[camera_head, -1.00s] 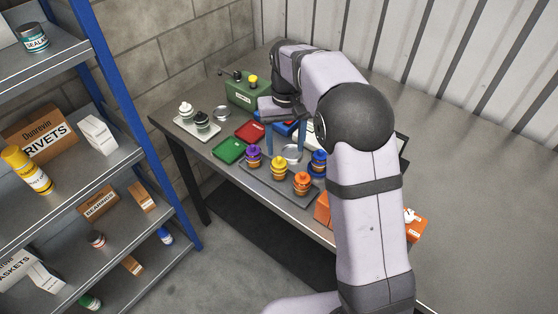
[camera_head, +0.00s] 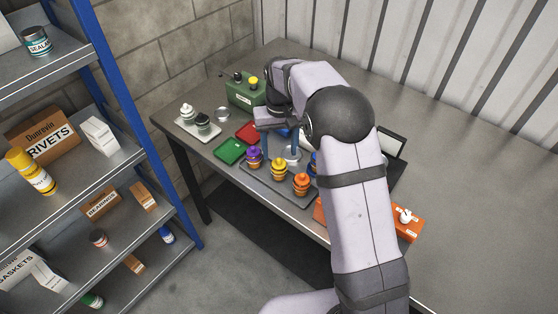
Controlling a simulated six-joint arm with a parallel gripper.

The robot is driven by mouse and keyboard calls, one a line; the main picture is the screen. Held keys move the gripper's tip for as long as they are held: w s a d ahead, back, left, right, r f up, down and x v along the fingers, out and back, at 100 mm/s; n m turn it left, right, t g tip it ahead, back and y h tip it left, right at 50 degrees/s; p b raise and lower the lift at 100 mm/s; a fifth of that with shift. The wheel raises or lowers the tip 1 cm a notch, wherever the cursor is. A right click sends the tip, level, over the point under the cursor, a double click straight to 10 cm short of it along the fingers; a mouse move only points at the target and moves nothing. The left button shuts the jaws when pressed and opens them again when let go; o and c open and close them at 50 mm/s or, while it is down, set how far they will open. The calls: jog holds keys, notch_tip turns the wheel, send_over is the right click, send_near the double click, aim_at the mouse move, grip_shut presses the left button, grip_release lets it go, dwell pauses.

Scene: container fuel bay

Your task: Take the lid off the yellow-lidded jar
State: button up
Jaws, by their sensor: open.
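The yellow-lidded jar (camera_head: 279,170) stands upright on a dark tray (camera_head: 262,181) near the table's front edge, with its lid on. A purple-lidded jar (camera_head: 254,157) stands to its left and an orange-lidded jar (camera_head: 302,184) to its right. A blue-lidded jar (camera_head: 313,161) shows only in part behind my arm. My gripper (camera_head: 281,150) is open, with its blue fingers pointing down just behind the yellow-lidded jar. I see nothing between the fingers, and they appear apart from the lid.
A green tray (camera_head: 229,150) and a red tray (camera_head: 247,131) lie left of the jars. A pale tray with bottles (camera_head: 182,127) and a green box (camera_head: 240,92) are farther left. An orange box (camera_head: 408,225) is right of my arm. The table's right side is clear.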

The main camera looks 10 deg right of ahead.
aim_at(279, 159)
jog(key=shift+a+f+p, duration=0.1)
jog(key=shift+f+p, duration=0.6)
jog(key=shift+f, duration=1.15)
jog(key=c, duration=1.1)
jog(key=shift+r, duration=0.1)
notch_tip(279, 159, up, 10)
jog(key=b, duration=0.3)
